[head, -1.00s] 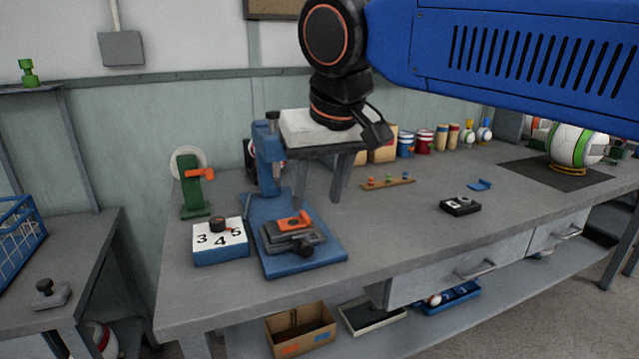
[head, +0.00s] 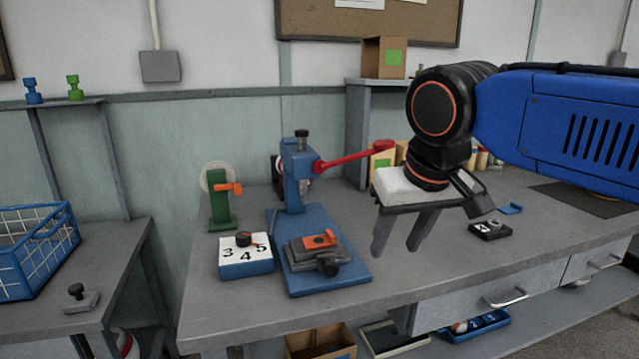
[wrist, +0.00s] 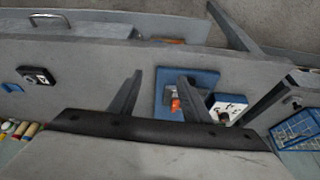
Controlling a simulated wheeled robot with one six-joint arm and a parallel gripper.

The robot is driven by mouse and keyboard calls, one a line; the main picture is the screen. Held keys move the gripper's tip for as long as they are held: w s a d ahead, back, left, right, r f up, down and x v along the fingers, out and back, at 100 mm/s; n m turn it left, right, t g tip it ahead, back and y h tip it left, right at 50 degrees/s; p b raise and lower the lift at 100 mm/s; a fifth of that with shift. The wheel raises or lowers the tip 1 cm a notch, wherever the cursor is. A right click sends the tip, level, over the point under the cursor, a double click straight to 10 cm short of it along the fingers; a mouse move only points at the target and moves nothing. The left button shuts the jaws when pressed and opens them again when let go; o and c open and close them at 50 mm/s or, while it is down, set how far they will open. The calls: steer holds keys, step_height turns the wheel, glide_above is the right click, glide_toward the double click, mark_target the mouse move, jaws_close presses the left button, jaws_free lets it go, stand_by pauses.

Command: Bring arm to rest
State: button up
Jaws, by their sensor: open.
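My gripper (head: 393,238) hangs in front of the bench on the right side of the head view, its two fingers apart and nothing between them. The wrist view also shows the two open fingers (wrist: 154,98). A blue press (head: 298,190) with a red lever stands to the left of the gripper on the workbench (head: 240,312). An orange and grey fixture (head: 318,248) sits on the press base. The gripper is clear of the press, to its right in the picture.
A white and blue number block (head: 246,262) and a green stand (head: 220,205) are left of the press. A blue wire basket (head: 35,255) is on the left side table. A small black box (head: 490,230) lies to the right. A cardboard box (head: 384,58) stands on a back shelf.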

steer(key=s+d+f, duration=0.3)
steer(key=d+f, duration=0.2)
steer(key=f, duration=0.1)
steer(key=s+d+f+m, duration=0.1)
steer(key=s+d+f, duration=0.2)
steer(key=d+f, duration=0.2)
steer(key=s+d+f+m+h, duration=0.1)
steer(key=s+d+f, duration=0.2)
steer(key=f, duration=0.6)
steer(key=shift+s+d, duration=0.35)
steer(key=shift+d, duration=0.9)
steer(key=shift+r, duration=0.1)
